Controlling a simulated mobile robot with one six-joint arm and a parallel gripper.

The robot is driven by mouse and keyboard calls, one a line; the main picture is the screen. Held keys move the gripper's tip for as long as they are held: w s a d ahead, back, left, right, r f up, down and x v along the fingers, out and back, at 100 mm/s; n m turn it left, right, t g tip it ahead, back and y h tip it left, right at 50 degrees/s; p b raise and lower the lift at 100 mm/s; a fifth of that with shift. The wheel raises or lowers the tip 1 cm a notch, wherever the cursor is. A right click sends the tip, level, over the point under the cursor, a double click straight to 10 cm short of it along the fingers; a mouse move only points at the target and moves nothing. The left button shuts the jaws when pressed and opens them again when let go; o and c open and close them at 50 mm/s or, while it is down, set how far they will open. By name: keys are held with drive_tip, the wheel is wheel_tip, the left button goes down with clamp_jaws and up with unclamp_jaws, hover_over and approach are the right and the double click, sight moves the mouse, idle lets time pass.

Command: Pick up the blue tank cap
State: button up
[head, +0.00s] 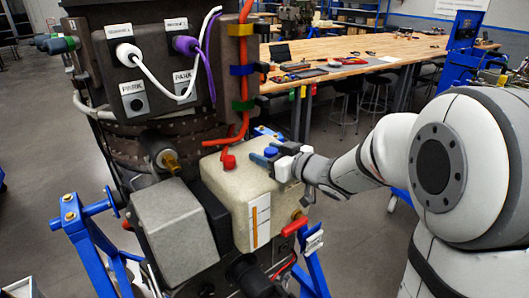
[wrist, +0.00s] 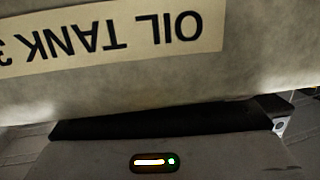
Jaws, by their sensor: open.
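The blue tank cap (head: 271,152) is on top of the cream oil tank (head: 240,208), near its right back edge. My gripper (head: 262,157) is open and reaches in from the right, low over the tank top. Its fingertips are at the cap; whether they touch it I cannot tell. The cap's lower part is hidden. In the wrist view, the tank (wrist: 230,75) fills the upper part with an upside-down "OIL TANK 3" label, and the cap does not show.
A red cap (head: 228,161) with a red hose above it is on the tank's left. A grey box (head: 182,232) stands left of the tank, and a red-handled valve (head: 295,226) is at its lower right. A wooden workbench (head: 350,66) stands behind.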

drive_tip(key=shift+w+a+f, duration=0.1)
drive_tip(key=shift+w+a, duration=0.25)
drive_tip(key=c, duration=1.1)
